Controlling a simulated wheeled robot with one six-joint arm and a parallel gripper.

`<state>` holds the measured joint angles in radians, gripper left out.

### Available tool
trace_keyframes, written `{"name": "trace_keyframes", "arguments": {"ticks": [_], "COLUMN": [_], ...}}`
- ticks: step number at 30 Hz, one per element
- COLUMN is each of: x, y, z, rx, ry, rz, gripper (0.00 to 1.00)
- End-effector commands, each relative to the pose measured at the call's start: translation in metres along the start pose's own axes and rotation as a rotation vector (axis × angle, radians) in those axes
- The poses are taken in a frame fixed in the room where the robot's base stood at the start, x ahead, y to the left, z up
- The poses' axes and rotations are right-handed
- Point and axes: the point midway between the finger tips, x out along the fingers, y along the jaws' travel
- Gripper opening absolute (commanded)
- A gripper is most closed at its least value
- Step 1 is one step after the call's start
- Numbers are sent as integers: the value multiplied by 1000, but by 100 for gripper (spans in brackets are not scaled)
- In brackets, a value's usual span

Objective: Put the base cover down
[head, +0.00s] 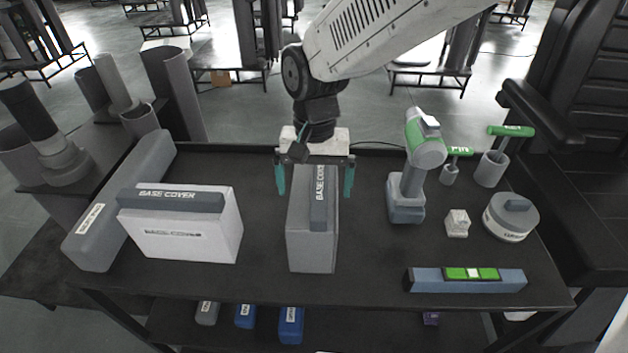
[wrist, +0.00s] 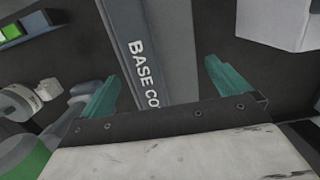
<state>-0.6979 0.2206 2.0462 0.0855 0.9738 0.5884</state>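A grey block with a darker strip on top lettered BASE COVER (head: 311,240) stands upright in the middle of the table. It also shows in the wrist view (wrist: 150,50), running between my fingers. My gripper (head: 315,178) is over its far part, pointing down, with one teal finger on each side. The fingers are spread wider than the block, and a gap shows beside the right finger in the wrist view (wrist: 165,88). A second BASE COVER box, white with a grey top strip (head: 190,233), stands to the left.
A long grey labelled case (head: 125,200) lies at the far left. On the right are a green and grey drill (head: 408,195), a small white block (head: 457,224), a round grey container (head: 511,219), green-handled tools in cups (head: 491,168) and a blue-grey level (head: 425,281). Bare tabletop lies between them.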

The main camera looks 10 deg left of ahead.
Motion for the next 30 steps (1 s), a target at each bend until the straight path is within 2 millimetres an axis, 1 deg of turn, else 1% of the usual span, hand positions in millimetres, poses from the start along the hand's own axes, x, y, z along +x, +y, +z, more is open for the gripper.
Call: {"name": "trace_keyframes", "arguments": {"ticks": [2, 5, 8, 15, 18, 21, 25, 30], "x": [-2, -11, -28, -80, -98, -112, -121, -123], "y": [0, 0, 0, 0, 0, 0, 0, 0], "z": [0, 0, 0, 0, 0, 0, 0, 0], "rx": [0, 0, 0, 1, 1, 1, 0, 0], "ry": [0, 2, 4, 3, 3, 2, 1, 0], "rz": [0, -2, -3, -3, -2, -1, 0, 0], "gripper": [100, 100, 100, 100, 100, 100, 100, 100]}}
